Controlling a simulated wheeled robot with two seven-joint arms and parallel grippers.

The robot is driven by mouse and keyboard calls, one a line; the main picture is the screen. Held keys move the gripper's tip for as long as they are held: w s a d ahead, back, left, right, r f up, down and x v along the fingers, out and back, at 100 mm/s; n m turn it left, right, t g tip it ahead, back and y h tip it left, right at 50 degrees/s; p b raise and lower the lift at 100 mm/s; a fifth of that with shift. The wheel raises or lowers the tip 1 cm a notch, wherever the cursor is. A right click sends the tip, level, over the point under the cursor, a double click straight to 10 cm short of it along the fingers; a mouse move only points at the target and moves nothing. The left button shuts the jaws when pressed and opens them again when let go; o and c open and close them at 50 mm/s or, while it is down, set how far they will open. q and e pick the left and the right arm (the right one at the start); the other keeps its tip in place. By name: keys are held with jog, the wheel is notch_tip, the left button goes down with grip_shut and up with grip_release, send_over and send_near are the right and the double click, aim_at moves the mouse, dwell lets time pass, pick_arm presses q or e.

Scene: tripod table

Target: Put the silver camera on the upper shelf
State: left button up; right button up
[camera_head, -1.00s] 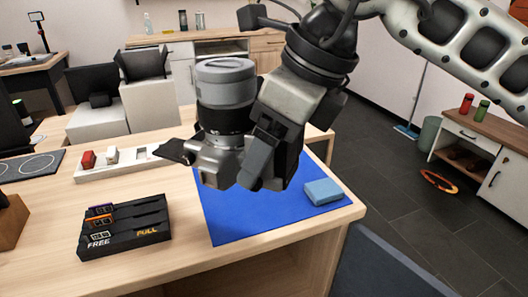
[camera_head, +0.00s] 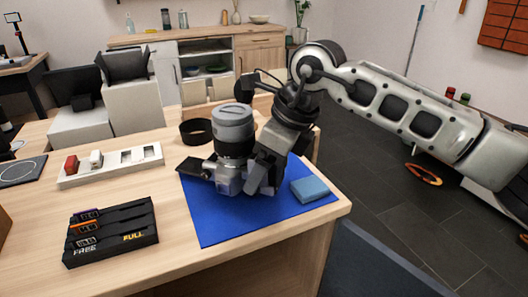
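The silver camera (camera_head: 229,180) is at the blue mat, its black lens with a grey top (camera_head: 233,122) pointing up. A dark flap (camera_head: 194,168) sticks out from its left side. My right gripper (camera_head: 262,175) comes in from the right, its fingers at the right side of the camera body, and appears shut on it. Whether the camera touches the mat or hangs just above it, I cannot tell. A cabinet with open shelves (camera_head: 207,46) stands at the back; which shelf is meant is not clear. My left gripper is not in view.
On the table (camera_head: 165,215) are the blue mat (camera_head: 215,228), a light blue block (camera_head: 310,189), a black FREE/FULL battery holder (camera_head: 112,230), a white tray (camera_head: 110,166) with red and white pieces and a black ring (camera_head: 197,131). Grey chairs (camera_head: 80,125) stand behind.

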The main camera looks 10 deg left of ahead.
jog(key=shift+f, duration=0.5)
jog(key=shift+f+b, duration=0.35)
jog(key=shift+f, duration=0.3)
jog(key=shift+c, duration=0.6)
jog(key=o, duration=1.6)
jog(key=shift+s+f, duration=0.1)
jog(key=shift+f, duration=0.05)
